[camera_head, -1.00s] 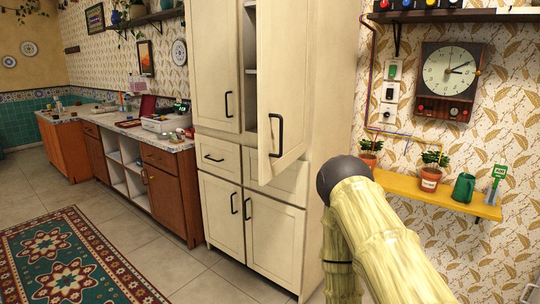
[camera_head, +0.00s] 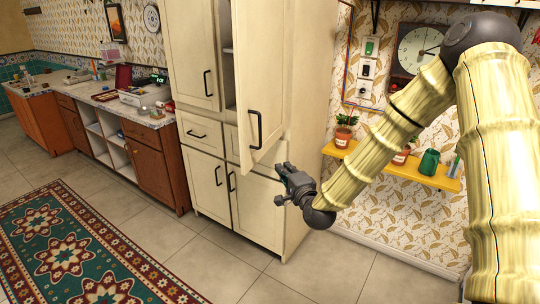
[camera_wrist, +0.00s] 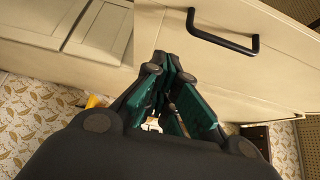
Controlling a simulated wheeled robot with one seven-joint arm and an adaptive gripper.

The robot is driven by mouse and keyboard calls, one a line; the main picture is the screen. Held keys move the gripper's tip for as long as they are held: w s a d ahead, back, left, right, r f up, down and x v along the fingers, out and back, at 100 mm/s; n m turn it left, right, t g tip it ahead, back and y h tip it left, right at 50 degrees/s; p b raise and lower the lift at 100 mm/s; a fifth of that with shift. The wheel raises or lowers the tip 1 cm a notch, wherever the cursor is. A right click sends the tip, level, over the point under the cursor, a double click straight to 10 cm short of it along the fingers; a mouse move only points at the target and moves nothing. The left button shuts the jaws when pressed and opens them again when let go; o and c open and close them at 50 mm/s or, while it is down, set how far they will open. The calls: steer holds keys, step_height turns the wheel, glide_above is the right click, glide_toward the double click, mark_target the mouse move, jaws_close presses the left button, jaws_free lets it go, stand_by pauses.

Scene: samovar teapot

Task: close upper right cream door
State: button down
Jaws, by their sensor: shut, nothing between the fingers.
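The upper right cream door (camera_head: 262,75) of the tall cream cabinet (camera_head: 300,120) stands partly open, swung out toward me, with a dark gap along its left side. Its black handle (camera_head: 255,129) is near its lower left edge. My gripper (camera_head: 284,172) is just below and to the right of the door's lower edge in the head view. In the wrist view, my gripper (camera_wrist: 172,65) points toward the door's face (camera_wrist: 230,75), with the black handle (camera_wrist: 224,38) ahead to the upper right. Its fingers are together and empty. I cannot tell whether they touch the door.
The upper left door (camera_head: 190,50) and the lower doors (camera_head: 258,205) look shut. A yellow shelf (camera_head: 400,172) with potted plants and a green watering can (camera_head: 429,162) is on the wall at right. The tiled floor (camera_head: 230,262) in front is clear, with a patterned rug (camera_head: 80,245) at left.

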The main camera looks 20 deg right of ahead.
steer(key=w+a+p, duration=0.3)
steer(key=w+p, duration=0.2)
steer(key=w, duration=0.7)
steer(key=shift+w+a, duration=0.25)
